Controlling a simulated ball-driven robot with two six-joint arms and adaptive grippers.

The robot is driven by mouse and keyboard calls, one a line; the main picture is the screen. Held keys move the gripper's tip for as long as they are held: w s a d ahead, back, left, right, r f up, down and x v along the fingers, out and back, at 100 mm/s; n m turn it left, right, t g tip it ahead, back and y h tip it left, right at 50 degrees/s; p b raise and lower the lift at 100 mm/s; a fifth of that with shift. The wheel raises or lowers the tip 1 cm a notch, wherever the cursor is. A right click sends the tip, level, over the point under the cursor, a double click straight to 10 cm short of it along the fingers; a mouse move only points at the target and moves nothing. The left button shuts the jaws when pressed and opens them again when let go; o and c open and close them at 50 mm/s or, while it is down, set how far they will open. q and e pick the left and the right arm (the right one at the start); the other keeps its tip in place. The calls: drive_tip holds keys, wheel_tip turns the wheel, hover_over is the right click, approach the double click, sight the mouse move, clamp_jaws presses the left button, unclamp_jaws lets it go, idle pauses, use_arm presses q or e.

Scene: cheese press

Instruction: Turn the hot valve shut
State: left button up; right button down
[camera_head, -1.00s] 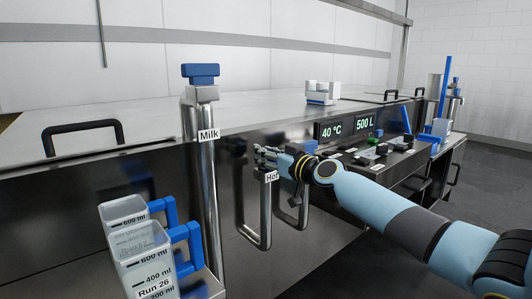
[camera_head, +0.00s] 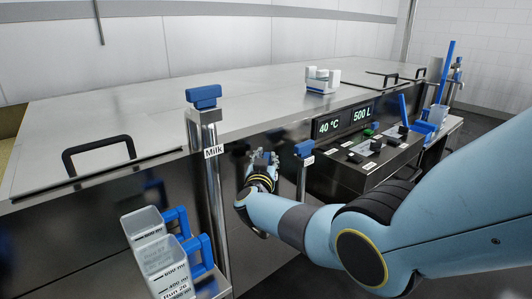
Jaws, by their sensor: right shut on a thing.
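My right gripper (camera_head: 264,158) is at the front of the steel vat, between the Milk post and a blue-topped valve (camera_head: 305,148). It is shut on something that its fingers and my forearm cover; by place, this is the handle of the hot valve. The Hot label and its pipe are hidden behind my arm. The blue-topped valve just right of the gripper stands apart from it, and its label is too small to read. My left gripper is not in view.
The Milk valve (camera_head: 204,95) stands to the left on a tall steel post. Two clear measuring jugs (camera_head: 165,265) with blue handles are at lower left. The display (camera_head: 343,122) reads 40 °C and 500 L. A control panel (camera_head: 370,150) lies to the right.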

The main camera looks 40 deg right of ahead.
drive_tip(key=m+g+h+b, duration=0.1)
drive_tip(key=g+b, duration=0.1)
drive_tip(key=m+g+h+b, duration=0.3)
drive_tip(key=b, duration=0.1)
drive_tip(key=shift+f+g, duration=0.3)
drive_tip(key=shift+g, duration=0.1)
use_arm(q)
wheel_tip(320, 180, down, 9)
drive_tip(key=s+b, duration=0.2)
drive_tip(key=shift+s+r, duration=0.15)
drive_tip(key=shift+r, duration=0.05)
use_arm(e)
drive_tip(key=shift+r+m+g+h, duration=0.2)
drive_tip(key=shift+m+g+h, duration=0.3)
drive_tip(key=shift+m+g, duration=0.4)
drive_tip(key=c, duration=1.2)
unclamp_jaws()
drive_tip(key=shift+o, duration=0.2)
drive_tip(key=shift+r, duration=0.1)
wheel_tip(320, 180, up, 10)
drive_tip(key=shift+f, duration=0.1)
